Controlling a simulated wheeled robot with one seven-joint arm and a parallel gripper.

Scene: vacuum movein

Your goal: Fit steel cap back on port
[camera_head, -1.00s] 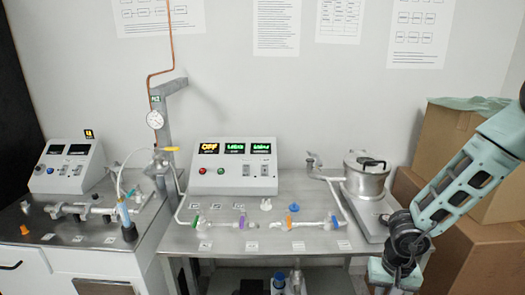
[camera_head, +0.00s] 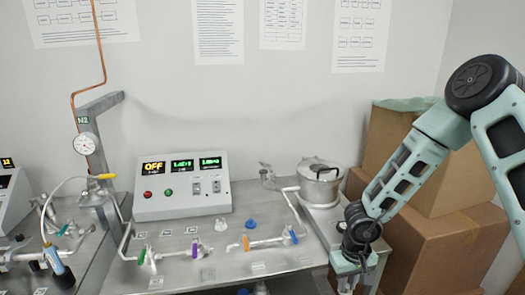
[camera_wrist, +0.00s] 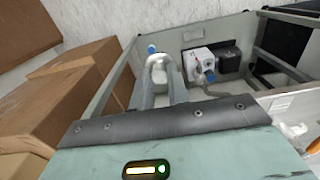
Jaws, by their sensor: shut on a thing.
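My gripper (camera_head: 347,287) hangs low at the right front corner of the steel bench, partly cut off by the bottom edge of the head view. In the wrist view its two grey fingers (camera_wrist: 160,82) close around a small pale metallic piece, which looks like the steel cap (camera_wrist: 158,74); its shape is partly hidden. The steel pot-like chamber (camera_head: 319,188) stands at the right end of the bench, up and left of my gripper, with a dark-handled lid on top. I cannot make out the cap's port for certain.
The bench (camera_head: 215,258) carries piping with coloured valves, a small blue piece (camera_head: 250,224), a white piece (camera_head: 221,225) and a control box (camera_head: 181,186). Cardboard boxes (camera_head: 440,245) stand close on the right. In the wrist view, a white unit (camera_wrist: 198,62) sits inside the bench frame.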

